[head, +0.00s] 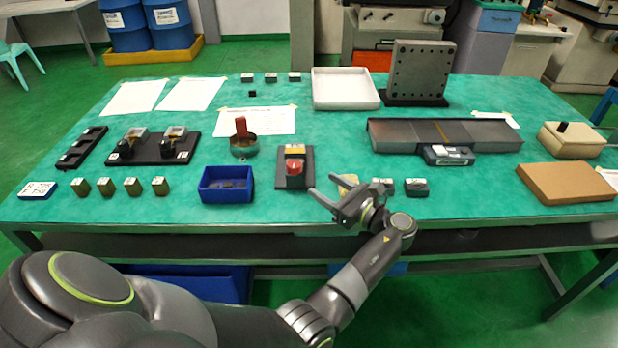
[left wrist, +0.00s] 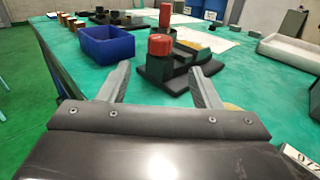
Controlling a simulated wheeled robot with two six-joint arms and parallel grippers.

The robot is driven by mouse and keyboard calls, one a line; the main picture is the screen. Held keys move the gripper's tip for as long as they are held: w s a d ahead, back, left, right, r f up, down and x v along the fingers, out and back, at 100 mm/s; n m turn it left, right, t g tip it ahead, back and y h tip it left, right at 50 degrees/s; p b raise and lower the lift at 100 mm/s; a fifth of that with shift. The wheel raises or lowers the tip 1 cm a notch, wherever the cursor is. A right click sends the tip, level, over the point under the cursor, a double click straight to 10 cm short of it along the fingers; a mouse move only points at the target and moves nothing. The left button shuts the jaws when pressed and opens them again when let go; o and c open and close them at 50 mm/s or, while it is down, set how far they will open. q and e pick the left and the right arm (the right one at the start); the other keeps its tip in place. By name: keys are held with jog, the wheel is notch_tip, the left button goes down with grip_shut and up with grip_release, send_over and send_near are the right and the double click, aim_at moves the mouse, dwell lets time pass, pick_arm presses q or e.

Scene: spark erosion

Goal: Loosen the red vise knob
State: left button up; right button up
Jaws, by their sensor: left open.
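The red vise knob (head: 294,167) sits at the front of a small dark vise (head: 281,181) near the front middle of the table, with a yellow-orange block (head: 294,149) behind it. In the left wrist view the red knob (left wrist: 160,44) stands on the dark vise ahead of the fingers. My left gripper (head: 322,184) is open and empty, just to the right of the vise and in front of it. Its two fingers (left wrist: 168,68) are spread wide, and the knob appears between them but beyond the tips. The knob is not touched. My right gripper is not in view.
A blue bin (head: 227,197) stands left of the vise. A round tin with a red upright piece (head: 240,127) is behind. Small blocks (head: 416,187) lie right of my gripper, and a long grey plate (head: 392,133) lies beyond. The table's front edge is close.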

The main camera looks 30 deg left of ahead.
pick_arm(q)
jog(key=shift+v, duration=2)
